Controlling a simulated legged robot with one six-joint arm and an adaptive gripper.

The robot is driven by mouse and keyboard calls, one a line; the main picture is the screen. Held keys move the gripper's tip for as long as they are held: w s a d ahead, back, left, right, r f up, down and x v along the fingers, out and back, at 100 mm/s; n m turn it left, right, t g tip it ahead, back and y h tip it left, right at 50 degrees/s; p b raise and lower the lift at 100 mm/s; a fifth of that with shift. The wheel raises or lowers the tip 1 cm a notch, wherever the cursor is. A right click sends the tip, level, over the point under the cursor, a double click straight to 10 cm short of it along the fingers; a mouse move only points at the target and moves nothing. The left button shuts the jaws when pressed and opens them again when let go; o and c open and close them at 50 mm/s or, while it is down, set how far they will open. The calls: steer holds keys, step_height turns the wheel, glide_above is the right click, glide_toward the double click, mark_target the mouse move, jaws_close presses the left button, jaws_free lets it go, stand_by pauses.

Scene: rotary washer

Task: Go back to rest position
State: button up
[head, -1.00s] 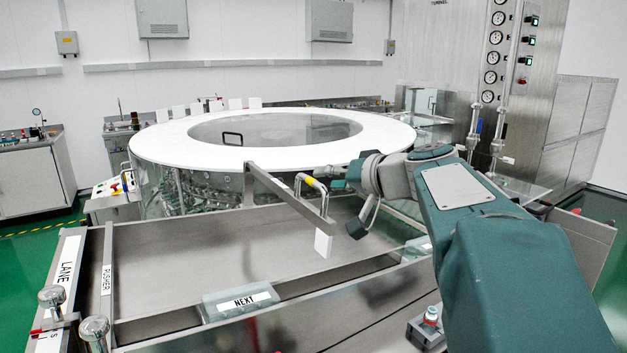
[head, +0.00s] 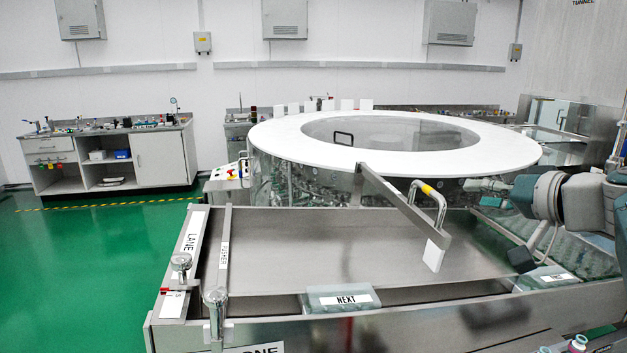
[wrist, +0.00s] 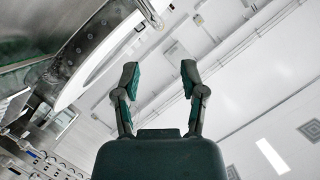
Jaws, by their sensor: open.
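My gripper (wrist: 160,82) is open and empty in the wrist view, its two fingers apart with wall and ceiling behind them. In the head view my arm reaches in from the right edge, and its end is near the rotary washer's round white top (head: 230,135), right of the bent handle (head: 441,203) with a yellow band. The handle stands on a slanted metal bar (head: 385,190) above the steel tray (head: 300,245). My gripper appears apart from the handle.
A pusher bar (head: 225,240) and a lane strip (head: 190,235) run along the tray's left side. A box labelled NEXT (head: 340,300) sits at its front. A workbench (head: 110,160) stands at the back left. The green floor (head: 90,270) at left is clear.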

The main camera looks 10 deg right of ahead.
steer(key=s+a+f+n+g, duration=0.1)
steer(key=s+a+f+g, duration=0.1)
steer(key=a+f, duration=0.4)
steer(key=s+a+f+n+g+h, duration=0.1)
steer(key=s+a+f+g, duration=0.2)
steer(key=a+f, duration=0.3)
steer(key=s+a+f+n+g+h, duration=0.1)
steer(key=s+a+f+g, duration=0.1)
steer(key=s+a+f, duration=0.2)
steer(key=shift+s+a+f+g, duration=0.15)
steer(key=shift+s+a+f, duration=0.05)
steer(key=shift+a+f, duration=0.4)
steer(key=shift+s+a+f+g, duration=0.15)
steer(key=shift+s+a+f, duration=0.05)
steer(key=shift+a+f, duration=0.4)
steer(key=s+f+n+h, duration=0.2)
steer(key=s+f, duration=0.2)
steer(key=f, duration=0.1)
steer(key=shift+s+a+f+g, duration=0.2)
steer(key=shift+s+f+g, duration=0.1)
steer(key=shift+s+f, duration=0.05)
